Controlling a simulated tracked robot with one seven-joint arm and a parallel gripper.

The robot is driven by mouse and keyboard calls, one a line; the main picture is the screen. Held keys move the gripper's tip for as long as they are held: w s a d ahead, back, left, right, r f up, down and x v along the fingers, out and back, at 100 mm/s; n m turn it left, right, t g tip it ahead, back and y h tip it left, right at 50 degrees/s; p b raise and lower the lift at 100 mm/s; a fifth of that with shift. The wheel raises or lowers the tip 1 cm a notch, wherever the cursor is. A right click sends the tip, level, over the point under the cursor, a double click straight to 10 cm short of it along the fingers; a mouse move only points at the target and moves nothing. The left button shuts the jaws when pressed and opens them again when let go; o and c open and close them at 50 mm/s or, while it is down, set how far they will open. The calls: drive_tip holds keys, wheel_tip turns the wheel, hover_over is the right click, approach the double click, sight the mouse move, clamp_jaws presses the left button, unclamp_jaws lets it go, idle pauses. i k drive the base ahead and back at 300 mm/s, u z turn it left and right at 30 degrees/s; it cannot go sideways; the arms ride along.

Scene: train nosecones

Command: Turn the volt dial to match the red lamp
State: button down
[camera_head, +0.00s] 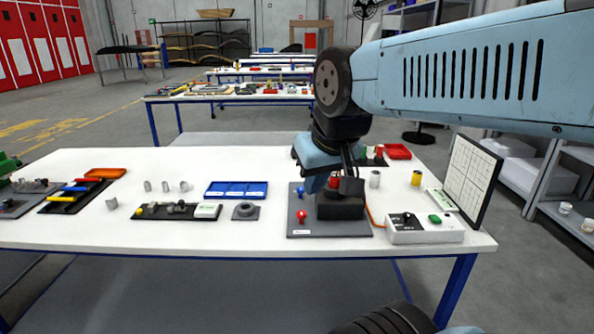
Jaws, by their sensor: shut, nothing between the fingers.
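A white box (425,235) stands at the right end of the table, with a black knob (405,218) on its top that looks like the volt dial. Its markings and pointer are too small to read. A green piece (435,219) sits beside the knob. I cannot make out for certain which red thing is the red lamp; a round red knob (302,215) stands on a grey plate (305,231) left of the box. My gripper (318,184) is shut and empty above that plate, left of the white box and apart from it. My arm partly hides the plate's back.
A black block (340,207) sits on the grey plate, and an orange cable (373,216) runs toward the box. An upright panel (473,179) stands behind the box. Cylinders and a blue tray (236,190) are also on the table. The left front is clear.

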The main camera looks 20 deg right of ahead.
sight(407, 217)
drive_tip(key=z, duration=0.1)
drive_tip(key=i, duration=0.75)
drive_tip(key=z, duration=0.65)
drive_tip(key=k, duration=1.1)
drive_tip(key=z, duration=0.25)
drive_tip(key=i, duration=0.5)
drive_tip(key=z, duration=0.4)
